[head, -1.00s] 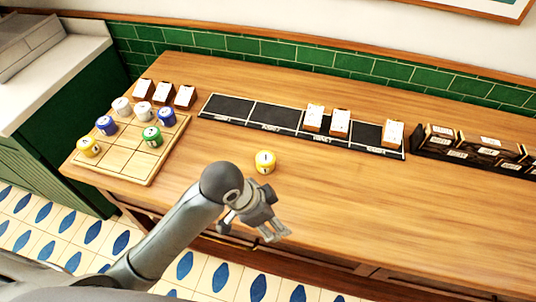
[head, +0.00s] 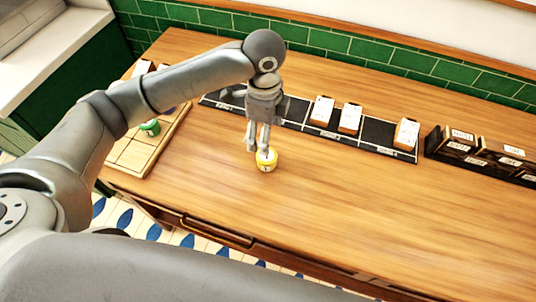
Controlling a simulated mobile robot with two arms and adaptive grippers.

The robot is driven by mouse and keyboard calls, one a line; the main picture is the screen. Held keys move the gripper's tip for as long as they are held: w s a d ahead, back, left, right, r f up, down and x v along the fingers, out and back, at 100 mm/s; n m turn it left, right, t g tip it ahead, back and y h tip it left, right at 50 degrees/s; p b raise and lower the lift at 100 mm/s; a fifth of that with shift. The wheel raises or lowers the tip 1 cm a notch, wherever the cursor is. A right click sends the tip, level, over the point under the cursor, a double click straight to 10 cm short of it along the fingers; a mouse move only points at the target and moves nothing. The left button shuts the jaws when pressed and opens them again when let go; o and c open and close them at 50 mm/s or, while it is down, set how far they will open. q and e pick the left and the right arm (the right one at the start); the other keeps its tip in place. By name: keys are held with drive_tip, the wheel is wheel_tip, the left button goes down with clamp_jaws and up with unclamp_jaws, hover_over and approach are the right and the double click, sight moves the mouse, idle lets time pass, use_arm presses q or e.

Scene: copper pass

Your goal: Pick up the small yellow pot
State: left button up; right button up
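The small yellow pot (head: 267,163) stands upright on the bare wooden counter, in the middle of the head view. My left gripper (head: 259,149) points down right at it, with one fingertip at the pot's left and the other over its top edge. The two fingers look apart. Whether they touch the pot is unclear, and it still rests on the counter. My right gripper is not in view.
A black sectioned strip (head: 378,136) holding several white-topped boxes lies behind. Dark boxes (head: 459,143) stand at right. The front counter is clear.

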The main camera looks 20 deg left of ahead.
sight(267, 160)
use_arm(q)
wheel_tip(267, 160, down, 4)
drive_tip(key=shift+s+f, duration=0.15)
drive_tip(key=f, duration=0.1)
drive_tip(key=f+p, duration=0.2)
drive_tip(key=f, duration=0.1)
drive_tip(key=shift+s+d, duration=0.25)
drive_tip(key=shift+s, duration=0.15)
drive_tip(key=shift+f, duration=0.6)
drive_tip(key=c, duration=1.2)
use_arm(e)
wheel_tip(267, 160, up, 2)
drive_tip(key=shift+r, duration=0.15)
